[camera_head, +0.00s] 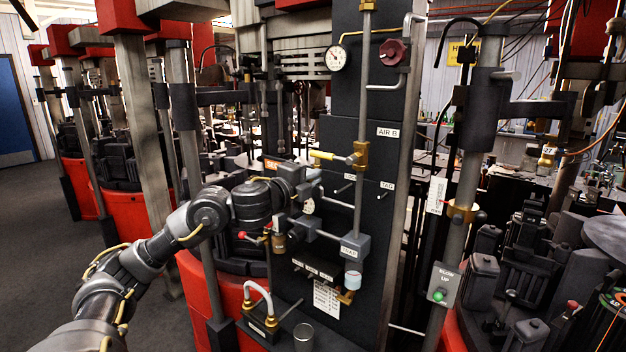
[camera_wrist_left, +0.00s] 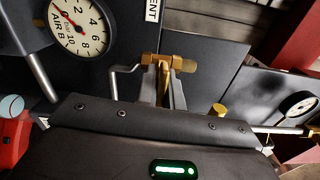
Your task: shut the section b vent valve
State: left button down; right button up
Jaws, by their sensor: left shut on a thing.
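In the left wrist view, a brass valve (camera_wrist_left: 152,66) sits on the dark panel beside a white label (camera_wrist_left: 153,11) whose visible letters read "ENT". A bent metal rod (camera_wrist_left: 122,72) runs to its left side. My left gripper (camera_wrist_left: 168,84) is shut at this valve, with its narrow fingers against the brass; which part lies between them is hard to tell. In the head view my left gripper (camera_head: 302,187) reaches the panel's left side from the left, and its wrist hides the valve there. My right gripper does not show.
A red-handled valve (camera_head: 245,237) is below my wrist. A pressure gauge (camera_wrist_left: 79,27) stands close left in the wrist view. A red knob (camera_head: 394,53) is higher up.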

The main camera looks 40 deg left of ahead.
pick_arm(q)
jog(key=shift+f, duration=0.2)
jog(key=c, duration=1.6)
grip_release()
jog(key=shift+r, duration=0.1)
jog(key=shift+o, duration=0.2)
jog(key=shift+s, duration=0.15)
jog(key=s+b, duration=0.5)
jog(key=s, duration=0.5)
jog(key=shift+s+d, duration=0.15)
jog(key=shift+s, duration=0.15)
